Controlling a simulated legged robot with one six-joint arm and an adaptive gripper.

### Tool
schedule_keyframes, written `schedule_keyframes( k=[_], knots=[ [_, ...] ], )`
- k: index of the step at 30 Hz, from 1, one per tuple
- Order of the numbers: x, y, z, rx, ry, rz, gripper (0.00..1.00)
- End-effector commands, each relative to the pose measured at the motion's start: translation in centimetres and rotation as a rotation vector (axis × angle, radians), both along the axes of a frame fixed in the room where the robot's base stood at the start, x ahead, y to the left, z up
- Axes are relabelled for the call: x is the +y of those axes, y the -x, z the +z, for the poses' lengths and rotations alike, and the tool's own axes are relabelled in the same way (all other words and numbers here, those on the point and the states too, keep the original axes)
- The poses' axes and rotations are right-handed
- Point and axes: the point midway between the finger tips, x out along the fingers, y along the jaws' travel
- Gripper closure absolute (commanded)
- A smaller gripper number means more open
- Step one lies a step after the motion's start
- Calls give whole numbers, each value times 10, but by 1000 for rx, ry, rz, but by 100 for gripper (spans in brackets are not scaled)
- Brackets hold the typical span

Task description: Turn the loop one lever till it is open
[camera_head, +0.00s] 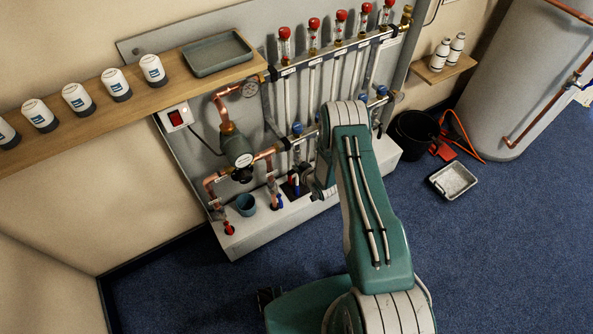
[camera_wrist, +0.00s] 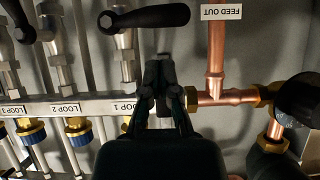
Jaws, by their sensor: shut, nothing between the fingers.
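The loop one lever (camera_wrist: 150,17) is a black handle at the top of the wrist view. It lies nearly level, pointing right from its pivot and crosswise to the vertical silver pipe. The LOOP 1 label (camera_wrist: 125,106) is on the pale manifold bar below it. My gripper (camera_wrist: 160,68) is shut and empty, its black fingertips just below the lever in the picture. I cannot tell whether they touch it. In the head view my arm covers this part of the manifold (camera_head: 290,70), and the fingertips cannot be made out.
Another black lever (camera_wrist: 16,18) and the LOOP 2 label (camera_wrist: 65,108) are to the left. Copper pipe (camera_wrist: 216,55) and a dark round fitting (camera_wrist: 298,100) stand close on the right. In the head view, a wooden shelf (camera_head: 140,84) juts out; blue floor (camera_head: 470,250) is clear at right.

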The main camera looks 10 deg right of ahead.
Motion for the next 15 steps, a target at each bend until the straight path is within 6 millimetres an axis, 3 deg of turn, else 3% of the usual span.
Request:
schedule_keyframes(
  k=[6,15],
  knots=[
    [2,-4,-23,1,-1,0,100],
    [2,-5,-27,0,-1,-1,100]
  ],
)
